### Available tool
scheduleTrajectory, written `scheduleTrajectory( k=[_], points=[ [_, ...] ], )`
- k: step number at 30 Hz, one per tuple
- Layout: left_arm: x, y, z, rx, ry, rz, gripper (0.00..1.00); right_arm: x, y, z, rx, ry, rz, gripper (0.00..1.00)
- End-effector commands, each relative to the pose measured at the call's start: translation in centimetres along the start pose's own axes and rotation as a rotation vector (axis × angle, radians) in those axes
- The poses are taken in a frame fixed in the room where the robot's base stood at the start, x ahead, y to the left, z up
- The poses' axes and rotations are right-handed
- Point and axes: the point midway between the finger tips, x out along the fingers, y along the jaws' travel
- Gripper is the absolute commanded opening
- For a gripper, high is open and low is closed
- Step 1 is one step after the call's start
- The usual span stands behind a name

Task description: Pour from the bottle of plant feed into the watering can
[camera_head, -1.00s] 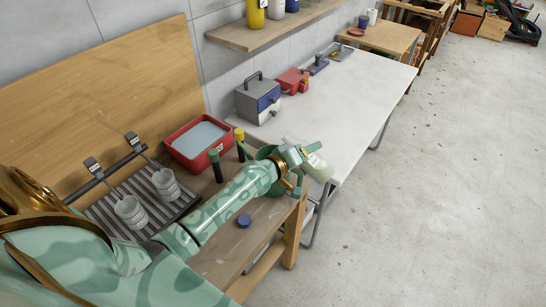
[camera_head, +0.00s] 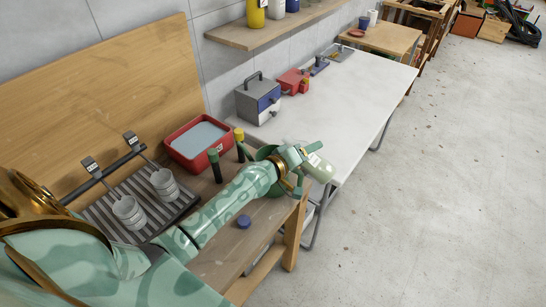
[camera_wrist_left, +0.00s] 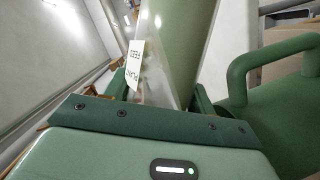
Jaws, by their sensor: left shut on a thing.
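My left gripper (camera_head: 296,171) is shut on the bottle of plant feed (camera_head: 320,169), a pale translucent bottle with green contents and a white label. The bottle is held tilted near the bench's right end. In the left wrist view the bottle (camera_wrist_left: 180,50) stands between the fingers, its "PLANT FEED" label facing the camera. The green watering can (camera_wrist_left: 285,120) with its looped handle is close on the right there. In the head view the can (camera_head: 266,152) is mostly hidden behind my wrist. The bottle's mouth is not clearly visible. My right gripper is not in view.
A blue cap (camera_head: 244,221) lies on the wooden bench. A red tray (camera_head: 170,148), two hand tools (camera_head: 214,165) and a ribbed rack with grey cups (camera_head: 128,212) stand left of my arm. A white table (camera_head: 350,95) with a drawer box (camera_head: 258,100) lies beyond.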

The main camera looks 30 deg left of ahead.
Motion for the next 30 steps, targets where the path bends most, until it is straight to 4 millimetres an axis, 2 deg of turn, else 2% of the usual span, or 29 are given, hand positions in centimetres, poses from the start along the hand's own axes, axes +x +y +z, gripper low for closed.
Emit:
scheduleTrajectory(
  k=[30],
  points=[
    [0.1, 0.0, 0.2, -0.059, 0.001, 0.025, 0.23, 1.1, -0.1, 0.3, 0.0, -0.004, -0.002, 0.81]
  ],
)
